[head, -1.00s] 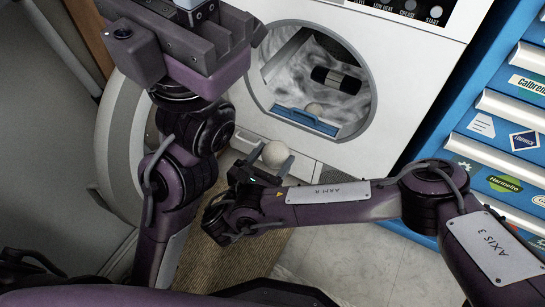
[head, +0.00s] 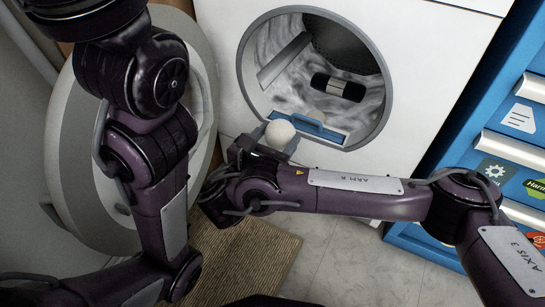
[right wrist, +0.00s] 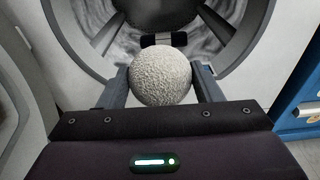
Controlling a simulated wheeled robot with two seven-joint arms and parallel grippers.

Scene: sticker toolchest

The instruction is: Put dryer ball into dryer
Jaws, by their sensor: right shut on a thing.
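The pale, rough-textured dryer ball (head: 280,132) is held between the fingers of my right gripper (head: 266,135), just outside the lower left rim of the dryer opening. In the right wrist view the ball (right wrist: 160,75) sits between both fingers, with the opening behind it. The white dryer (head: 222,70) has its round door (head: 198,100) swung open to the left. Its grey drum (head: 290,88) shows inside. My left arm is at the left, but its gripper is out of view.
A black and silver cylinder (head: 338,87) lies in the drum. A blue piece (head: 310,128) lines the opening's lower edge. A blue drawer chest (head: 450,120) with stickers stands at the right. A brown mat (head: 240,255) lies on the tiled floor.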

